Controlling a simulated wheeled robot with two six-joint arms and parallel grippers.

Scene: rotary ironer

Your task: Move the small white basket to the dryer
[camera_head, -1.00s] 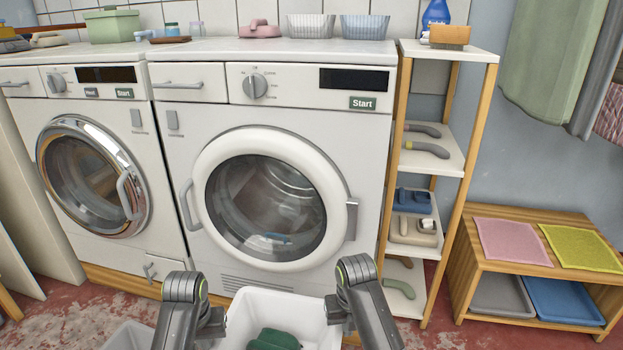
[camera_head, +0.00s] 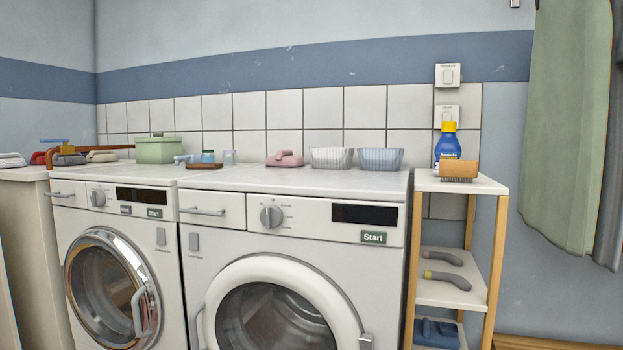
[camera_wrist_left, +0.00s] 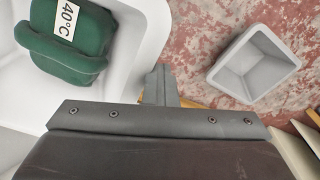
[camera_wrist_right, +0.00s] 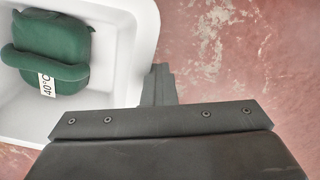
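A white basket (camera_wrist_left: 105,95) with a folded green cloth (camera_wrist_left: 66,40) tagged 40°C shows in both wrist views, including the right wrist view (camera_wrist_right: 120,62). My left gripper (camera_wrist_left: 160,75) and my right gripper (camera_wrist_right: 159,75) are at its opposite rims. In each wrist view the finger pieces appear close together, and whether the rim is pinched between them is hidden. A smaller pale bin (camera_wrist_left: 254,64) stands empty on the floor. The front-loader with the broad white door ring (camera_head: 282,270), likely the dryer, has its door shut. My grippers are out of the head view.
A chrome-doored machine (camera_head: 112,290) stands left of it. On the tops are a green box (camera_head: 155,150), a pink iron-like item (camera_head: 284,159), a small white basket (camera_head: 331,158) and a blue basket (camera_head: 381,160). A shelf rack (camera_head: 468,186) stands at the right.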

